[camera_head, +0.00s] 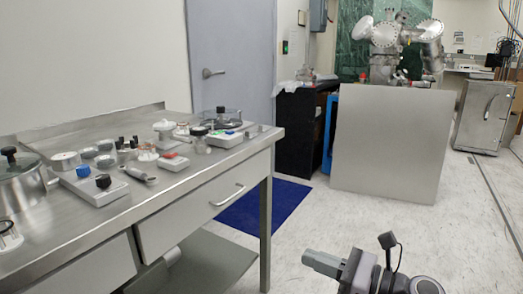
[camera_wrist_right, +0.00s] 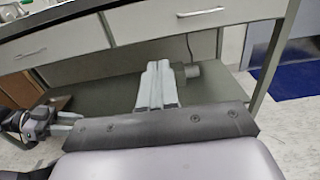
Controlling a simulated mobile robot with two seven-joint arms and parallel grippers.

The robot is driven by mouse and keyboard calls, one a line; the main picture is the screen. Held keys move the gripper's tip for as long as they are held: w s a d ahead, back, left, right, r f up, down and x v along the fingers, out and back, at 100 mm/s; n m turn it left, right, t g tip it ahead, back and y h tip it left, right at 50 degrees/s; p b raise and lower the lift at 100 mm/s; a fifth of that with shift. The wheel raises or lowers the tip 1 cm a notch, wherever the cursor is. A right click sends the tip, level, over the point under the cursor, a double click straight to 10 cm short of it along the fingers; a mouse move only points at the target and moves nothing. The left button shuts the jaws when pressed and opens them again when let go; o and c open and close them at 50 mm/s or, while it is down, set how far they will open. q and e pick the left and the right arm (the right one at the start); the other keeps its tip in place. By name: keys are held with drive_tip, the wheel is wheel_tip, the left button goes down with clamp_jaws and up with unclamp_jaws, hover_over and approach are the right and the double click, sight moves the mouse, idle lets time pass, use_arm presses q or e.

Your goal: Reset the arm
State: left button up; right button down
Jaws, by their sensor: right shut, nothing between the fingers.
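My right gripper (camera_head: 309,259) is low at the bottom of the head view, in front of the floor and to the right of the steel workbench (camera_head: 222,165). In the right wrist view its two pale fingers (camera_wrist_right: 157,83) are together with nothing between them. They are apart from the bench, whose drawer fronts and lower shelf show beyond them. What looks like my left gripper (camera_wrist_right: 68,120) shows at the left edge of the right wrist view, dark with pale fingers. It is too small to tell its opening. The left arm does not show clearly in the head view.
The workbench top holds several small vacuum parts, a pot (camera_head: 20,185) and a grey box with knobs (camera_head: 95,185). A blue mat (camera_head: 262,205) lies beyond the bench. A large grey panel (camera_head: 390,143) stands before metal vacuum equipment (camera_head: 385,45). Floor at centre right is clear.

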use_arm(q)
drive_tip(key=s+a+r+p, duration=0.1)
drive_tip(key=a+r+p, duration=0.1)
drive_tip(key=r+p, duration=0.5)
drive_tip(key=s+a+r+y+p, duration=0.1)
drive_tip(key=r+p, duration=0.6)
drive_tip(key=p, duration=0.7)
drive_tip(key=shift+s+a+r+n+g+p, duration=0.25)
drive_tip(key=shift+a+r+n+g+p, duration=0.15)
drive_tip(key=shift+a, duration=0.4)
use_arm(e)
drive_tip(key=s+d+f+n+h, duration=0.1)
drive_tip(key=s+d+n+h, duration=0.2)
drive_tip(key=s+n, duration=0.4)
drive_tip(key=s+d+f+n+h, duration=0.1)
drive_tip(key=s+d+n+h, duration=0.2)
drive_tip(key=s+n+h, duration=0.2)
drive_tip(key=s+d+f+n+t+h, duration=0.1)
drive_tip(key=s+n+h, duration=0.4)
drive_tip(key=s+n, duration=0.6)
drive_tip(key=d+f+n, duration=0.1)
drive_tip(key=d+n, duration=0.1)
drive_tip(key=n, duration=0.1)
drive_tip(key=shift+d+n, duration=0.15)
drive_tip(key=shift+n, duration=0.25)
